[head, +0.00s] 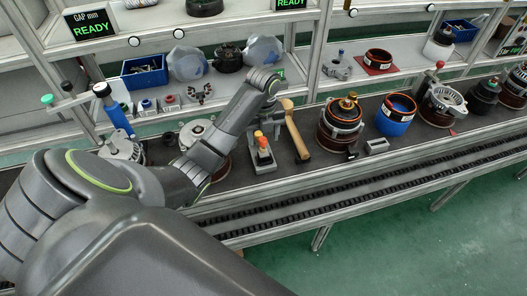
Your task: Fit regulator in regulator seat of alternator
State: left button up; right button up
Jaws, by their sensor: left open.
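My left arm reaches across the view from the lower left. Its gripper (271,101) is at the far end, above the bench and left of a wooden-handled tool; its fingers are small and partly hidden by the wrist. I see no part held in it. An alternator assembly with copper windings (340,124) stands upright on the bench to the right of the gripper. A small grey and black block (376,146), possibly the regulator, lies on the bench right of it. I cannot make out the regulator seat. My right gripper is not in view.
A wooden-handled tool (297,132) and an orange-topped device (263,152) stand near my left arm. A blue container with a copper ring (396,115) and a silver housing (441,102) stand farther right. A shelf behind holds a blue bin (144,75). The bench's front rail is clear.

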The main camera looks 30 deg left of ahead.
aim_at(263, 147)
pick_arm(q)
jog(key=shift+f+b, duration=1.8)
jog(key=shift+f, duration=1.65)
jog(key=c, duration=1.1)
jog(key=shift+r, duration=0.1)
